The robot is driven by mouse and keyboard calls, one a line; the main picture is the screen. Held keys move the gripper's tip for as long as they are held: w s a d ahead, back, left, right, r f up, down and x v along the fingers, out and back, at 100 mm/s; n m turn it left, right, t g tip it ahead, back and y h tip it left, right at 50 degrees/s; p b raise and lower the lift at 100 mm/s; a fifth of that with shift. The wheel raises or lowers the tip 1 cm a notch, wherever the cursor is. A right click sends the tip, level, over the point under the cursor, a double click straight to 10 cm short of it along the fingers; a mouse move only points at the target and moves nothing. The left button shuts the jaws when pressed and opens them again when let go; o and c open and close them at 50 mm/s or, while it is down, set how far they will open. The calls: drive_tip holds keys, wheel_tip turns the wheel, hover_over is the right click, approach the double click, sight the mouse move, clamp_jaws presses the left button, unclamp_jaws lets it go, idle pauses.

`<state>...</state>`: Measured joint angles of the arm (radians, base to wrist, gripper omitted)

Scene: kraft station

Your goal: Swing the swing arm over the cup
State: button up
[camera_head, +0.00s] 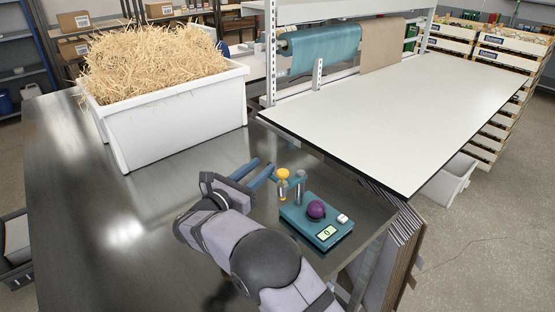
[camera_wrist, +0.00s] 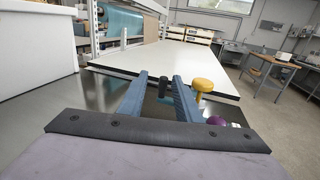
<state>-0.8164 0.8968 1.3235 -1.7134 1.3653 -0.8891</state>
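A teal scale-like device (camera_head: 316,228) sits at the right end of the dark metal table, its display reading 0. A grey upright post (camera_head: 299,190) rises from its back left corner, with a short teal arm at its top that I take for the swing arm. A yellow knob (camera_head: 283,174) stands beside the post; it also shows in the wrist view (camera_wrist: 203,85). A purple ball (camera_head: 316,209) rests on the device. I cannot clearly make out a cup. My gripper (camera_head: 263,165) is open, left of the post. In the wrist view a dark piece (camera_wrist: 162,88) shows between its fingers.
A white bin (camera_head: 175,125) heaped with straw stands at the back left. A white worktop (camera_head: 390,110) with a black edge lies behind the device, with teal and brown rolls (camera_head: 322,48) above it. The table's left front is clear.

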drive_tip(key=shift+w+d+f, duration=0.1)
drive_tip(key=shift+w+d, duration=0.15)
drive_tip(key=shift+d, duration=0.25)
drive_tip(key=p+x, duration=0.3)
drive_tip(key=x, duration=0.4)
drive_tip(key=shift+w+d, duration=0.1)
clamp_jaws()
